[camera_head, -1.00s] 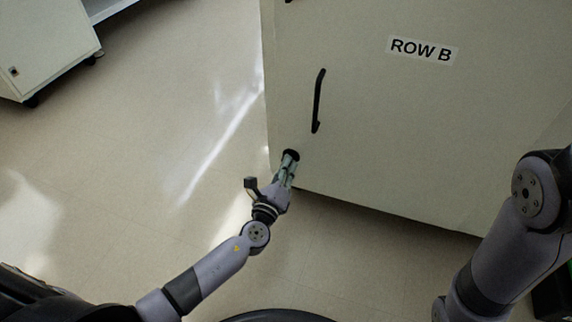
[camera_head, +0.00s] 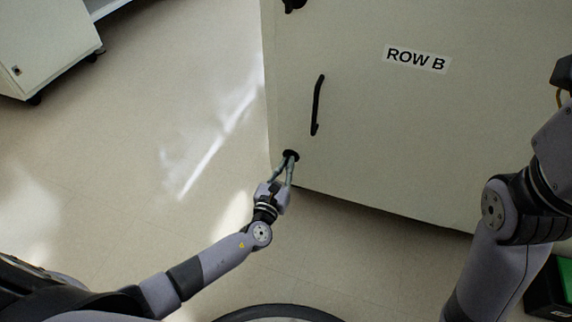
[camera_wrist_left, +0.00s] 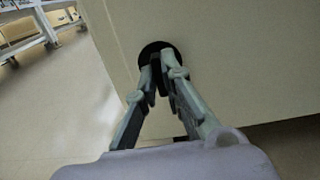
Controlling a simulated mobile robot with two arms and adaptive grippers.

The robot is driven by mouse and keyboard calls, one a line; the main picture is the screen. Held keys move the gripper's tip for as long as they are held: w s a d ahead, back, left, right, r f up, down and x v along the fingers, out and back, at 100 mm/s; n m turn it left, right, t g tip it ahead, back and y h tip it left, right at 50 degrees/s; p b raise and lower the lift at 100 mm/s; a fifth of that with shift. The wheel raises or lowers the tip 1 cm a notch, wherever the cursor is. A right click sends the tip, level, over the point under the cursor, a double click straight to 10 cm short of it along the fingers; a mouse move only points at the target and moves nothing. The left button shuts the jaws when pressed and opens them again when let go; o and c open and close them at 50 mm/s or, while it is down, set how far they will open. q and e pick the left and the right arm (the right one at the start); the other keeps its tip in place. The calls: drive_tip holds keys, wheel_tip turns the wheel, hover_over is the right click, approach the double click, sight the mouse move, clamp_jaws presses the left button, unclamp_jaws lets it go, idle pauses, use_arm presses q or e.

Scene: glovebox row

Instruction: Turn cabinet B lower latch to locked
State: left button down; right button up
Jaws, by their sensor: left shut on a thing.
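Cabinet B (camera_head: 440,130) is the large pale cabinet labelled ROW B. Its lower latch (camera_head: 291,154) is a black round piece near the bottom left corner of the door. My left gripper (camera_head: 284,165) reaches it from below and is shut on it. In the left wrist view, the fingertips of my left gripper (camera_wrist_left: 160,66) close on the knob in the middle of the dark latch disc (camera_wrist_left: 147,49). The fingers hide part of the knob, so I cannot tell its exact angle. My right gripper is out of view; only part of the right arm shows at the right.
A black door handle (camera_head: 318,105) is above the lower latch, and an upper latch (camera_head: 293,5) is at the top edge. Another pale cabinet (camera_head: 45,50) on casters stands at the upper left. The floor (camera_head: 130,170) left of cabinet B is clear. A green-topped dark box (camera_head: 556,285) is at the lower right.

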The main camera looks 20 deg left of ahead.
use_arm(q)
drive_tip(key=shift+m, duration=0.3)
drive_tip(key=c, duration=1.7)
unclamp_jaws()
drive_tip(key=s, duration=1.2)
drive_tip(key=shift+a, duration=0.2)
